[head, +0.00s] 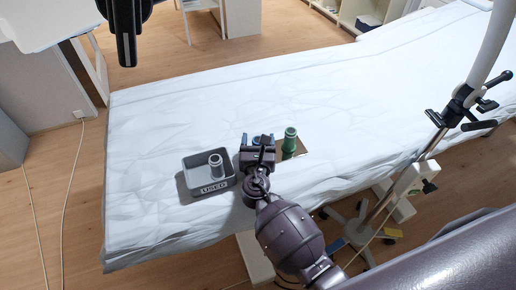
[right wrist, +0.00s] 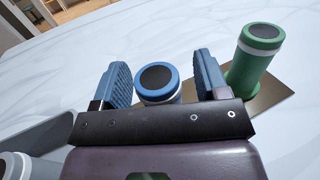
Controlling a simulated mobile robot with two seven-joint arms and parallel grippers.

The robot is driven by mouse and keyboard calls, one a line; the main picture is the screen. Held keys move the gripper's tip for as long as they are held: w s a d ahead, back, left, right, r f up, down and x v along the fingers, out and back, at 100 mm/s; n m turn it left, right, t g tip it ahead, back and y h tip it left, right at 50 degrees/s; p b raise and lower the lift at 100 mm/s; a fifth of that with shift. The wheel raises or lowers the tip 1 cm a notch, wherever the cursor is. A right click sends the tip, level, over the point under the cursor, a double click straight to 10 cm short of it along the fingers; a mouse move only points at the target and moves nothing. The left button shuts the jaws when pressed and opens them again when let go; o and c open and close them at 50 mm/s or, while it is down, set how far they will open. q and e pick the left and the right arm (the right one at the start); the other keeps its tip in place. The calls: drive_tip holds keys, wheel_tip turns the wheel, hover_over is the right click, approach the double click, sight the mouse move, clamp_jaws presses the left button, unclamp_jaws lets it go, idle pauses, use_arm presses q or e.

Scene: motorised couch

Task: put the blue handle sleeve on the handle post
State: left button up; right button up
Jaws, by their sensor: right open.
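The blue handle sleeve (right wrist: 157,82) has a dark round top and a pale band. In the right wrist view it stands between the two blue fingers of my right gripper (right wrist: 163,84), with visible gaps on both sides. In the head view my right gripper (head: 257,141) is low over the couch and hides most of the sleeve. A dark upright piece (head: 125,34) hangs beside a white housing at the top left; it may be the handle post, but I cannot tell. My left gripper is not seen.
A green sleeve (head: 290,140) stands just right of my gripper on a brown plate (right wrist: 268,96). A grey tray marked USED (head: 186,187) holds a grey-white sleeve (head: 216,165) to the left. A metal stand (head: 453,108) rises at the right. The white-sheeted couch (head: 160,115) is otherwise clear.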

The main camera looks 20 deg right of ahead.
drive_tip(key=shift+w+d, duration=0.1)
drive_tip(key=shift+w, duration=0.25)
drive_tip(key=shift+c, duration=0.2)
drive_tip(key=c, duration=1)
drive_tip(key=shift+r, duration=0.1)
drive_tip(key=shift+c, duration=0.2)
